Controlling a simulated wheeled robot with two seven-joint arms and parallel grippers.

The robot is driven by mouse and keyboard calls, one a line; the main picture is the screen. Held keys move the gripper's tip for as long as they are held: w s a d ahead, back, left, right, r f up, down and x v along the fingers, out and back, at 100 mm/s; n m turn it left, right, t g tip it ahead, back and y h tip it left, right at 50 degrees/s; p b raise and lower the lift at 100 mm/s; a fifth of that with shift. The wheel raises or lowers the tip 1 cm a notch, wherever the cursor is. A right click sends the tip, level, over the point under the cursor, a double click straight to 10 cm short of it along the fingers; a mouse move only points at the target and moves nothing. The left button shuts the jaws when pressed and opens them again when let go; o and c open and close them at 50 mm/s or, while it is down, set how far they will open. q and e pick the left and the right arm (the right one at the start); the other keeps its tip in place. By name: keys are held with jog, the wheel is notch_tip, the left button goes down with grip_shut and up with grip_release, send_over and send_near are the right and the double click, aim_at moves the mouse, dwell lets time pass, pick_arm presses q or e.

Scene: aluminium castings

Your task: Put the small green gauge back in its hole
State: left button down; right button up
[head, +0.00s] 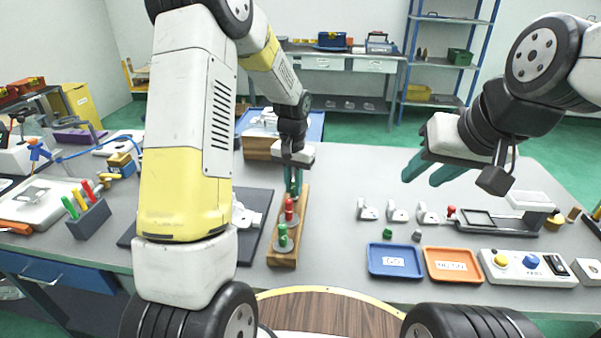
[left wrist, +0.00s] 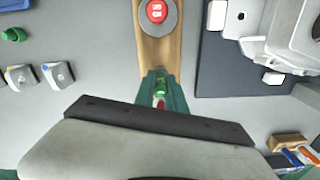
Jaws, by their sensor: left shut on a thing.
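The wooden gauge rack (head: 284,254) stands on the grey table left of the middle. A green-handled gauge (head: 282,238) stands at its near end, with a red-handled gauge (head: 289,208) behind it. My left gripper (head: 294,188) is over the far part of the rack, fingers pointing down. In the left wrist view its fingers are shut on the small green gauge (left wrist: 161,84), with some red showing beside it. The rack (left wrist: 152,52) runs below, with a red knob (left wrist: 157,11) on a grey disc. The hole is hidden. My right gripper (head: 429,171) is open and empty above the table.
A dark mat (head: 257,207) with a white fixture lies left of the rack. A blue tray (head: 395,273) and an orange tray (head: 452,278) lie to the right, near several small castings (head: 397,212). A wooden box (head: 262,147) stands behind the rack.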

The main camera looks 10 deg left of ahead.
pick_arm(q)
jog(key=shift+f, duration=0.5)
jog(key=c, duration=1.3)
grip_release()
notch_tip(320, 180, up, 8)
jog(key=shift+f, duration=0.2)
jog(key=shift+r, duration=0.1)
